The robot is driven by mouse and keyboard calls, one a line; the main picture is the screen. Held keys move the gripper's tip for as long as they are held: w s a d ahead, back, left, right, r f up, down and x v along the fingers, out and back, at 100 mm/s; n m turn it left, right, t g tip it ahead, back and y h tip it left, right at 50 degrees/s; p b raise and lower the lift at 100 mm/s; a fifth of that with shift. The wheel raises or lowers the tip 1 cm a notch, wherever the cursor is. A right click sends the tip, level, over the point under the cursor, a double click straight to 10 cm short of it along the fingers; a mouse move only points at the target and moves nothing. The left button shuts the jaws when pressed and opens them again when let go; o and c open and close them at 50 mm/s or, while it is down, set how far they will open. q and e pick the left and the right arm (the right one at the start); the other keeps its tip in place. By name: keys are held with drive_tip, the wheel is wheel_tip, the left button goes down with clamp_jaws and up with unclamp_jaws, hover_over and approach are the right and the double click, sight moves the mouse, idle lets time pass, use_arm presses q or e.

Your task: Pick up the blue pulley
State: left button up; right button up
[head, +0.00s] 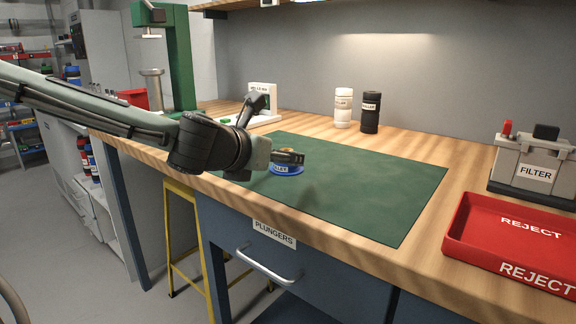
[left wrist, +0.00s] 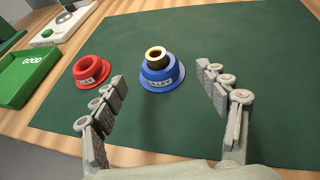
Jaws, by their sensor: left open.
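The blue pulley (left wrist: 157,77) stands on the green mat (head: 370,190), its flange flat down and a yellowish ring with a dark hole on top. In the head view the blue pulley (head: 285,171) shows only partly, below my left gripper (head: 288,157). In the left wrist view my left gripper (left wrist: 162,80) is open and empty, with the pulley ahead between the lines of its two fingers. The pulley looks apart from both fingers. A label on its front is partly readable. My right gripper is in neither view.
A red pulley (left wrist: 90,69) stands left of the blue one, close to the left finger in the picture. A green GOOD tray (left wrist: 25,77) lies further left. A red REJECT tray (head: 510,235) and a FILTER box (head: 535,170) are at the right. The mat's right half is clear.

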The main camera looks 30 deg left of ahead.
sight(283, 171)
use_arm(q)
drive_tip(key=x, duration=0.4)
drive_tip(key=shift+a+f+b, duration=0.15)
drive_tip(key=shift+f+b, duration=0.05)
drive_tip(key=shift+b, duration=0.1)
drive_tip(key=shift+w+a+f, duration=0.1)
drive_tip(key=shift+w, duration=0.5)
drive_tip(key=c, duration=1.2)
drive_tip(key=shift+c, duration=1.1)
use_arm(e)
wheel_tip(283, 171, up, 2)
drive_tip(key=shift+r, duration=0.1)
